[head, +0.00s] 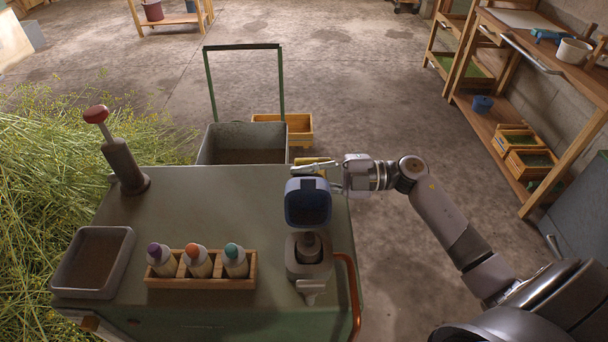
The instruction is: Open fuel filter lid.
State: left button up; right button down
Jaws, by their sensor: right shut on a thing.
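The fuel filter (293,262) is a grey housing at the right end of the green cabinet top, with a dark round part inside its open top. Its blue lid (307,222) stands raised at the far side of the housing, with its hollow inside facing me. My right gripper (318,171) reaches in from the right and is shut at the lid's upper edge. The fingertips are small in view and the exact grip is hard to make out. My left gripper is not in view.
A wooden rack (210,283) with several capped bottles and a grey tray (62,270) stand left of the filter. A red-knobbed lever (122,160) rises at the far left. An orange-brown rail (354,300) curves along the right edge. A cart (208,143) stands behind.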

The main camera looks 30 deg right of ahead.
jog(key=r+n, duration=0.1)
jog(key=s+r+p, duration=0.1)
jog(key=r+n, duration=0.1)
jog(key=r, duration=0.1)
jog(key=shift+s+a+n+p, duration=0.2)
jog(key=shift+a+n+p, duration=0.1)
jog(key=shift+a, duration=0.05)
jog(key=c, duration=1.7)
grip_release()
jog(key=shift+s+f, duration=0.1)
jog(key=shift+f, duration=0.1)
jog(key=v, duration=1.2)
